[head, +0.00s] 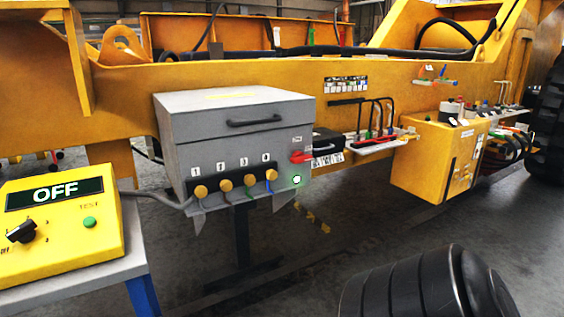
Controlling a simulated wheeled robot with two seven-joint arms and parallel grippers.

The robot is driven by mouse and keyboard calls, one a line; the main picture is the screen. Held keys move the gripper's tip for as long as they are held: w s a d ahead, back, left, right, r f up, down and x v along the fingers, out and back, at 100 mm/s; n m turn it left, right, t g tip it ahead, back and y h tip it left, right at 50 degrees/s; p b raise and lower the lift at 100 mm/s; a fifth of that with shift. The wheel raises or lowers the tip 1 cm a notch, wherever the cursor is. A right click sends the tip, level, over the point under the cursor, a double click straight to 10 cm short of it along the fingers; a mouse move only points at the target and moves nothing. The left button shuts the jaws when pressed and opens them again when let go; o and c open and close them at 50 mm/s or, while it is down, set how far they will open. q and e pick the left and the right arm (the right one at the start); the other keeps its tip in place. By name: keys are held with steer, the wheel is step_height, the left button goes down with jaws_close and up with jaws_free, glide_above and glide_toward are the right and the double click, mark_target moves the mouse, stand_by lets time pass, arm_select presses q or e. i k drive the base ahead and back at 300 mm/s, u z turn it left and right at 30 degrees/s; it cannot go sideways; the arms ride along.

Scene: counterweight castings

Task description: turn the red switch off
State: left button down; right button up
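The red switch (301,156) is a small red rotary handle on the right part of the front of a grey metal box (240,125). Its handle lies roughly level, with its end toward the right. A small label sits above it. A green lamp (297,180) below the switch is lit. Neither of my grippers shows in the head view, and nothing touches the switch.
Several numbered cable plugs (225,185) line the box's lower front. A yellow tester (60,228) reading OFF stands on a table at left. A tray (380,142) and yellow cabinet (440,158) are right of the box. A black ribbed shape (400,285) fills the lower right.

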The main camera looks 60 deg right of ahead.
mark_target(298, 157)
steer(key=u, duration=0.7)
steer(key=i, duration=1)
steer(key=z, duration=3.4)
steer(key=i, duration=0.4)
steer(key=u, duration=0.1)
steer(key=k, duration=0.35)
steer(key=z, duration=1.25)
steer(key=i, duration=1.1)
steer(key=u, duration=2.1)
